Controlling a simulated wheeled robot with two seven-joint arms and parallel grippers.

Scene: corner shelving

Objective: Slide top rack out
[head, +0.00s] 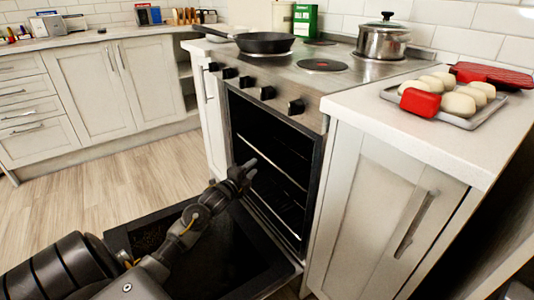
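The oven (312,112) stands open, with its dark door (150,236) folded down flat in front. The top rack (275,162) shows as a thin metal front bar across the dark cavity and looks to be inside it. A lower rack (278,212) sits beneath it. My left gripper (250,172) is at the left part of the oven opening, close to the left end of the top rack's bar. I cannot tell whether it touches the bar, or whether its fingers are open or shut. My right gripper is out of view.
A frying pan (264,42) and a steel pot (382,40) stand on the stove. A tray (483,118) of pale rolls sits on the right counter (400,125). A cabinet (370,215) flanks the oven on the right. The wooden floor (75,200) at left is clear.

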